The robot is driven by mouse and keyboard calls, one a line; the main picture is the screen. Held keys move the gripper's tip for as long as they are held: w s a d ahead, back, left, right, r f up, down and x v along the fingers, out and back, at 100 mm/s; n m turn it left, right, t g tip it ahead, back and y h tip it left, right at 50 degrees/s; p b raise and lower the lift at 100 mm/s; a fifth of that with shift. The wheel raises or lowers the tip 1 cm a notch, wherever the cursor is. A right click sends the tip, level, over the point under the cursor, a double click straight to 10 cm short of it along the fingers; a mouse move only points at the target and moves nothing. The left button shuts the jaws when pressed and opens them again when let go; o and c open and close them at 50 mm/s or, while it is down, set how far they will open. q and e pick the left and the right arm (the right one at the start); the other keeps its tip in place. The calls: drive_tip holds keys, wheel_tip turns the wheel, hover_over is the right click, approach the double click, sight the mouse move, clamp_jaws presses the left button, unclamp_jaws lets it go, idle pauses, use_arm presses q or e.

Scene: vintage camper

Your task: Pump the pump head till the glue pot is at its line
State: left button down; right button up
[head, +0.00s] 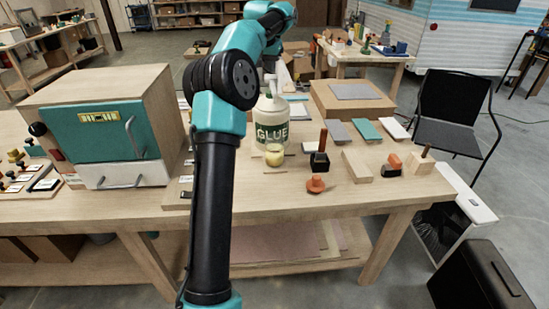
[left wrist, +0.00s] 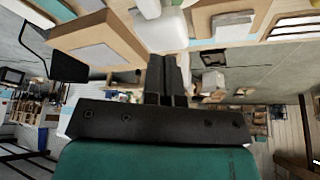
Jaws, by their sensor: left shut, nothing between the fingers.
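The white glue bottle (head: 271,118) with a green GLUE label stands upright on the workbench. Its pump head, at the top, is partly covered by my left arm. The small glue pot (head: 274,157), with pale yellow glue in it, stands in front of the bottle; its line is too small to make out. In the left wrist view my left gripper (left wrist: 164,62) is shut and empty. A white rounded part (left wrist: 168,34), apparently of the bottle or its pump, shows just beyond the fingertips; I cannot tell whether they touch. My right gripper is not in view.
A teal-fronted wooden cabinet (head: 108,128) stands left of the bottle. Right of it are an orange knob-like piece (head: 316,184), a dark block with an upright handle (head: 320,160), wooden blocks (head: 357,165) and coloured sample plates. A cardboard-coloured box (head: 350,101) stands behind.

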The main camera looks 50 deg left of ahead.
sight(270, 76)
use_arm(q)
drive_tip(key=shift+f, duration=2.4)
drive_tip(key=shift+r, duration=5.1)
